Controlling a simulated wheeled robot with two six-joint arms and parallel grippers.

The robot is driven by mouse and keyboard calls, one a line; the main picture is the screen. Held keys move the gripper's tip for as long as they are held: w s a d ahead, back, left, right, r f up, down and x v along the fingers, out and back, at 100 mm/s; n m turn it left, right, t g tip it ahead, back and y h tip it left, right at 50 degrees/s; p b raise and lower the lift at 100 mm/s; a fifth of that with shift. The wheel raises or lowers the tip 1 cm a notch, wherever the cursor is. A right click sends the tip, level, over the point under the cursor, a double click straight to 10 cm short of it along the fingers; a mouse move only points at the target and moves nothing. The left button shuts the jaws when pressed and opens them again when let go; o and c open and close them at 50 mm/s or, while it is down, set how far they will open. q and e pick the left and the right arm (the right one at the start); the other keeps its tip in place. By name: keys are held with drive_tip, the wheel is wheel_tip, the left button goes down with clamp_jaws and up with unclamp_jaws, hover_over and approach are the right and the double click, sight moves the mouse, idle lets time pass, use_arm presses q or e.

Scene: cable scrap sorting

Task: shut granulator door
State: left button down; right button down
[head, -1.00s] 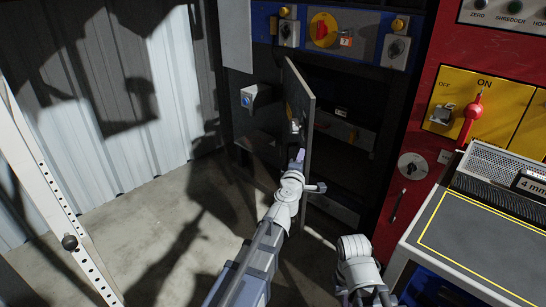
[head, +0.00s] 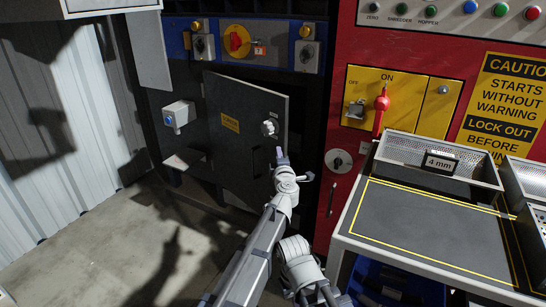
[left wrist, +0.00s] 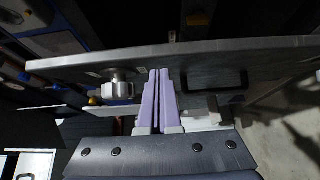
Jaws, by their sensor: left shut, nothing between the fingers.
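The granulator door (head: 235,155) is a dark grey panel with a yellow label and a round light knob (head: 270,127). It stands ajar at a slant, its right edge swung out toward me, with dark space behind and to its right. My left gripper (head: 281,154) is shut and empty, just below the knob by the door's right edge; I cannot tell if it touches. In the left wrist view, the purple fingers (left wrist: 160,98) point at the door panel (left wrist: 215,62), with the knob (left wrist: 119,86) left of them. My right gripper does not show.
A white-grey box (head: 179,115) is mounted left of the door. Above are a red rotary switch (head: 237,41) and other controls. At right, a red panel carries a red lever (head: 381,105); before it stands a table (head: 425,235) with metal trays. Floor at left is clear.

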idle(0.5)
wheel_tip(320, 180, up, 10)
drive_tip(key=p, duration=1)
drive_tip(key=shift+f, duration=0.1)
